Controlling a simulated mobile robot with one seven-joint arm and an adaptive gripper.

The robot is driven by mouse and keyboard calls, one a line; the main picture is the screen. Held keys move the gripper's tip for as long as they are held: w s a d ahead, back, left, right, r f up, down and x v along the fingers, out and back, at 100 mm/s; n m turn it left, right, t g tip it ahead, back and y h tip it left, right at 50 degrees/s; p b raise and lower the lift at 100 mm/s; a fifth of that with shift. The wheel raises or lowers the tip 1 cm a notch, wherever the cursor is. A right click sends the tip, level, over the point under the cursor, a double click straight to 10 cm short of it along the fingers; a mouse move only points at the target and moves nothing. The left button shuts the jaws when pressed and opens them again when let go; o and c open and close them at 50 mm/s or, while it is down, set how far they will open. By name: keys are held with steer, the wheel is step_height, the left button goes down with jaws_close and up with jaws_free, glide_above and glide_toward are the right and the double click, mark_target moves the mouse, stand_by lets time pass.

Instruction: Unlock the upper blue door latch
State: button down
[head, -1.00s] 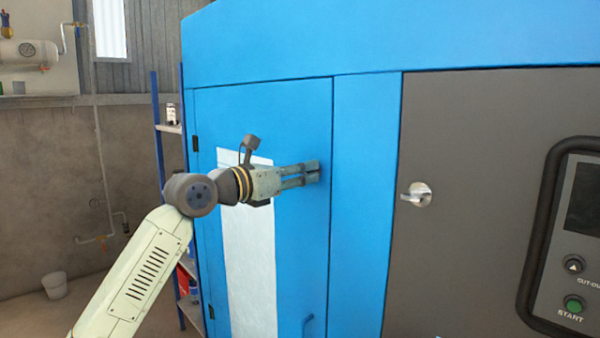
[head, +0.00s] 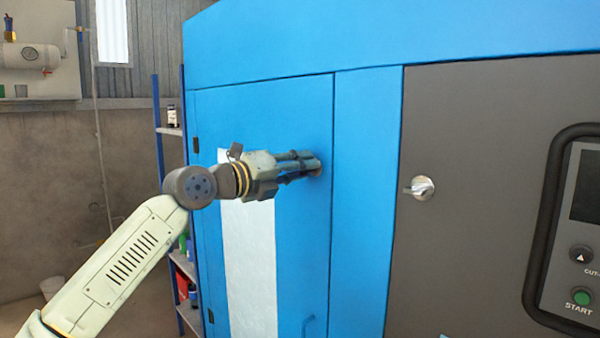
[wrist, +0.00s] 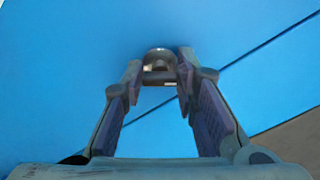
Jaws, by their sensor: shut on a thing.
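The blue door (head: 262,115) fills the middle of the head view, with its upper latch near its right edge. My gripper (head: 312,164) is at that latch, which is mostly hidden behind the fingers in the head view. In the wrist view the round metal latch (wrist: 160,54) shows at the fingertips, its handle lying between them. My gripper (wrist: 160,82) is shut on the latch handle there. The door is closed in its frame.
A similar silver latch (head: 421,188) is on the grey panel to the right. A control panel (head: 580,240) with buttons is at the far right. A blue handle (head: 308,326) is lower on the door. A shelf rack (head: 172,131) stands left of the cabinet.

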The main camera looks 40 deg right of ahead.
steer(key=shift+n+b, duration=0.35)
steer(key=shift+n, duration=3.35)
steer(key=shift+f, duration=0.1)
steer(key=c, duration=1.2)
jaws_free()
steer(key=shift+c, duration=0.2)
steer(key=a, duration=1.2)
steer(key=shift+s, duration=0.45)
